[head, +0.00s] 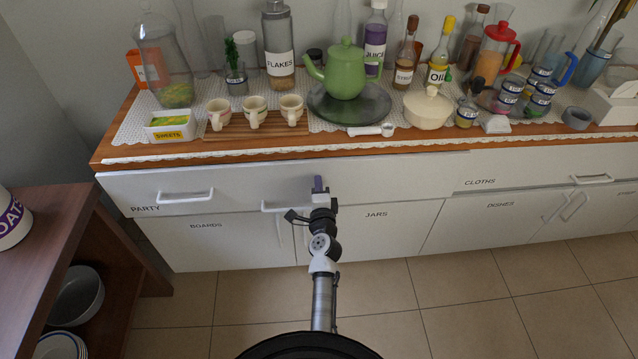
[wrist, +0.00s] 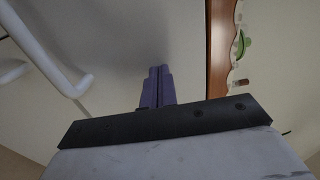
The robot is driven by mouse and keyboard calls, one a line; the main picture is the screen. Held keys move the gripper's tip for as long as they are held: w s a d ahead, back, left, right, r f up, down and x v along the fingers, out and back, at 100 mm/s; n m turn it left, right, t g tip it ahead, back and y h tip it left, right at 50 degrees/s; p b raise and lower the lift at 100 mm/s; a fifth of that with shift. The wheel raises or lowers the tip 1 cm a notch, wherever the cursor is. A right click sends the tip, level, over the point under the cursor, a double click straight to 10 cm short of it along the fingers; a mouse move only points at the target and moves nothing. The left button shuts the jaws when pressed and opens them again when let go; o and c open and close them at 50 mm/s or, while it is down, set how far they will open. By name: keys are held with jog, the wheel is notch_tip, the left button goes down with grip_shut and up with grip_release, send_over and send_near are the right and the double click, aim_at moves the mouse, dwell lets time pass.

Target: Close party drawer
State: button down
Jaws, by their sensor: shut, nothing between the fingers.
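The party drawer (head: 240,183) has a wide white front labelled PARTY at the left of the sideboard, under the wooden top. One white bar handle (head: 185,196) is near its label. A second white handle (head: 278,206) is just left of my gripper (head: 318,185). The purple fingers are together and empty, at the drawer front right of both handles. In the wrist view my gripper (wrist: 158,85) points at the pale drawer front (wrist: 120,50), with a white handle (wrist: 45,50) at the left. I cannot tell whether the fingertips touch the front, or how far the drawer stands out.
The wooden top (head: 400,140) holds a wooden tray (head: 215,133) with cups, a green teapot (head: 344,70) and several bottles. Doors labelled BOARDS and JARS are below. A brown shelf (head: 50,235) stands at the left. The tiled floor (head: 440,285) is clear at the right.

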jog(key=shift+r, duration=0.1)
jog(key=shift+w, duration=0.1)
jog(key=shift+w, duration=1.1)
jog(key=shift+s, duration=0.1)
